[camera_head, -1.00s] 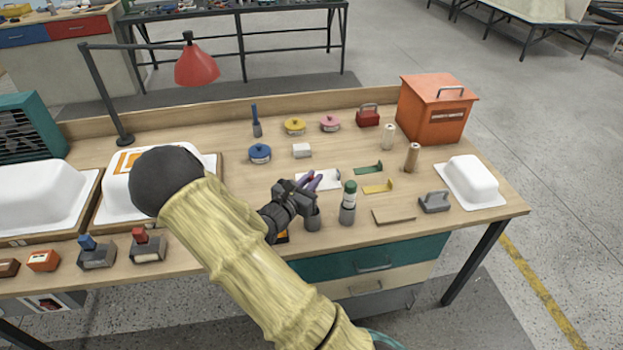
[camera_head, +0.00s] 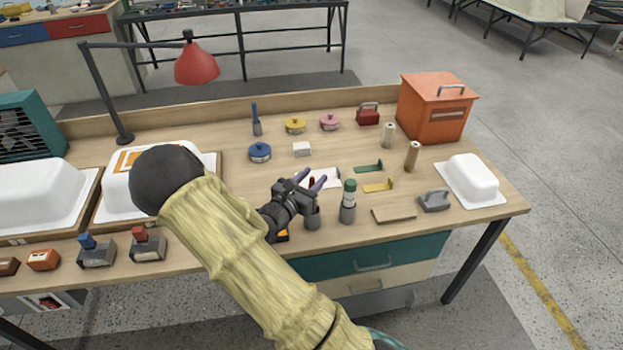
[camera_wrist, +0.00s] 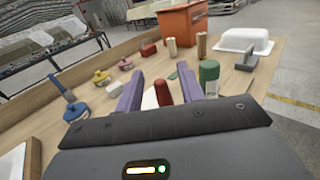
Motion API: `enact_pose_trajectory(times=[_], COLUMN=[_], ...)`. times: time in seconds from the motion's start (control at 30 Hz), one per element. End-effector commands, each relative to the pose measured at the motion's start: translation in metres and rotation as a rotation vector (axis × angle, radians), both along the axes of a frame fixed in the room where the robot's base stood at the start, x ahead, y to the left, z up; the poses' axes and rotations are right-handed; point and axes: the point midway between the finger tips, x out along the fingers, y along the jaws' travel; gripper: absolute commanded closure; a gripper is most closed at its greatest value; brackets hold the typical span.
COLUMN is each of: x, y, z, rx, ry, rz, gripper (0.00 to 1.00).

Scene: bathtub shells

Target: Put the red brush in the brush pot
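The red brush (camera_wrist: 162,92) shows as a red tip between my gripper's purple fingers in the wrist view. In the head view a little dark red (camera_head: 311,183) shows between them. My gripper (camera_head: 313,178) is open, its fingers apart on either side of the red brush with gaps. The grey brush pot (camera_head: 312,220) stands on the bench directly below my gripper. The red brush appears upright in or just over the pot; its lower end is hidden by the gripper. In the wrist view my gripper (camera_wrist: 160,72) hides the pot.
A green-topped bottle (camera_head: 348,202) stands close to the right of the pot. A blue-handled brush (camera_head: 256,120), yellow tin (camera_head: 294,126) and blue tin (camera_head: 260,152) are farther back. An orange box (camera_head: 436,110) stands at the back right. A red lamp (camera_head: 197,66) hangs at the left.

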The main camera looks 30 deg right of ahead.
Motion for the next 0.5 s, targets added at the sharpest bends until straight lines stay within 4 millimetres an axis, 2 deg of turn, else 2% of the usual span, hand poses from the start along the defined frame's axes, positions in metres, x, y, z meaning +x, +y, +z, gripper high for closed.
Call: enact_pose_trajectory(times=[0.17, 0.5], x=[-0.002, -0.021], y=[0.005, 0.04], z=[0.0, 0.001], rx=[0.001, 0.0], ry=[0.0, 0.001], rz=[0.002, 0.003], gripper=[0.61, 0.61])
